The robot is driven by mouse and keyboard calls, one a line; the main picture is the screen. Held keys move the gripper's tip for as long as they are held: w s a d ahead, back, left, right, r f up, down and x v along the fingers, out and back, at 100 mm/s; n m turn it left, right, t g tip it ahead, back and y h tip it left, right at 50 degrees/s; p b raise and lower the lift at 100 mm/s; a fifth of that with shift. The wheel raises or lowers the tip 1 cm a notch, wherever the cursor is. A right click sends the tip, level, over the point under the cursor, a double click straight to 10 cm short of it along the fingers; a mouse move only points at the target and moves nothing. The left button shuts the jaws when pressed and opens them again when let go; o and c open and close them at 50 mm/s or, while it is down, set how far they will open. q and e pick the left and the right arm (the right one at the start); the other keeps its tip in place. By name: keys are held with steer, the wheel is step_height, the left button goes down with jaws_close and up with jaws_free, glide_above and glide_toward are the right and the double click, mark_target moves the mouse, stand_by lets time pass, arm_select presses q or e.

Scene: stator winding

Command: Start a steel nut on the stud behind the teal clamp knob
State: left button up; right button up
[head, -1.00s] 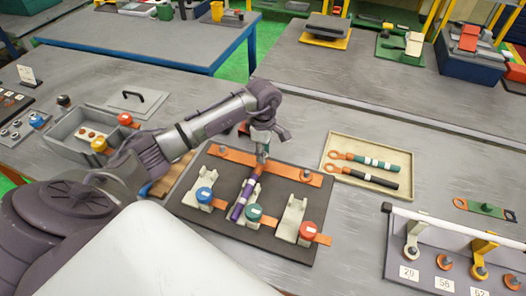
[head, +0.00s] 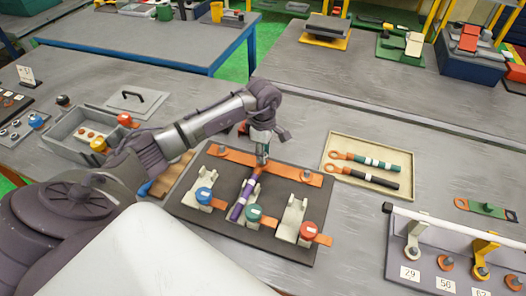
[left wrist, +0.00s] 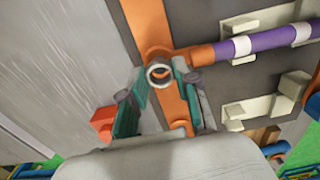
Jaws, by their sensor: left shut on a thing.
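My left gripper (head: 262,158) is over the middle of the copper bar (head: 222,152), behind the teal clamp knob (head: 254,212). In the left wrist view, the left gripper (left wrist: 160,78) is shut on a steel nut (left wrist: 159,74), a grey ring between its teal fingertips. The nut is above or at the orange lug (left wrist: 196,55) of the purple cable (left wrist: 268,42). The cable also shows in the head view (head: 243,203), lying in the middle clamp. The stud is hidden; I cannot tell whether the nut touches it. My right gripper is out of view.
Blue (head: 203,195) and red (head: 308,230) clamp knobs stand either side on the dark board (head: 265,240). A beige tray (head: 407,160) with two cables lies right. A grey bin (head: 68,148) with copper-coloured pieces stands left. A numbered rack (head: 398,262) stands front right.

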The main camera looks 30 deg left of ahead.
arm_select(q)
steer(key=shift+f+b, duration=0.5)
steer(key=shift+b, duration=0.15)
stand_by(0.5)
steer(key=shift+f, duration=0.15)
steer(key=shift+s+f+b, duration=0.1)
steer(key=shift+f+b, duration=0.1)
steer(key=shift+b, duration=0.3)
stand_by(0.9)
steer(key=shift+f, duration=0.1)
steer(key=m+b, duration=0.2)
steer(key=m, duration=0.1)
steer(key=shift+f+b, duration=0.1)
steer(key=shift+b, duration=0.2)
steer(key=shift+m+b, duration=0.95)
steer(key=shift+m, duration=0.75)
